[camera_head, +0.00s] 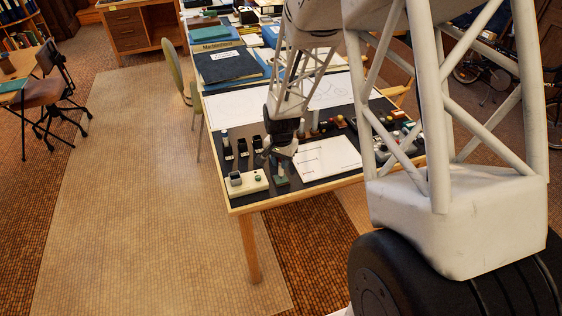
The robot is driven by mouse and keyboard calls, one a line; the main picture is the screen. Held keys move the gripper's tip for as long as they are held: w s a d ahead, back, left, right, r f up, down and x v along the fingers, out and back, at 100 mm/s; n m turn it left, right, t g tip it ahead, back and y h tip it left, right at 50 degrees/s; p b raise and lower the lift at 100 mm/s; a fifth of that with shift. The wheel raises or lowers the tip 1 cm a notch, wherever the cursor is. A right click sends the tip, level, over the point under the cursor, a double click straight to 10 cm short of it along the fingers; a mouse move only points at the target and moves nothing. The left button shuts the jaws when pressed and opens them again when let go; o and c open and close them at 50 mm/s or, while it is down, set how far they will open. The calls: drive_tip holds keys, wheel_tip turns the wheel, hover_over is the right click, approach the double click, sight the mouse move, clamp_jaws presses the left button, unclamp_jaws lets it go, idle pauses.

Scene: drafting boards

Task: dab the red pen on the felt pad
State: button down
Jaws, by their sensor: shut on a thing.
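My gripper (280,158) hangs low over the near-left part of the drafting table, pointing down. It is shut on a slim upright thing (281,169), most likely the pen; it is too small for me to tell its colour. Directly below is a small dark green pad (281,181), which looks like the felt pad. The held thing's lower end is at or just above the pad; I cannot tell whether they touch. My fingers and wrist hide part of the held thing.
A cream block (247,184) with a dark knob stands left of the pad. A white drawing sheet (328,158) lies to the right. Small dark jars (257,143) stand behind. The table's wooden front edge (300,195) is close. My arm covers much of the right side.

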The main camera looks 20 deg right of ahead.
drive_tip(key=shift+r, duration=0.4)
drive_tip(key=shift+f, duration=0.65)
idle(2.5)
drive_tip(key=shift+r, duration=0.15)
drive_tip(key=shift+r, duration=3.4)
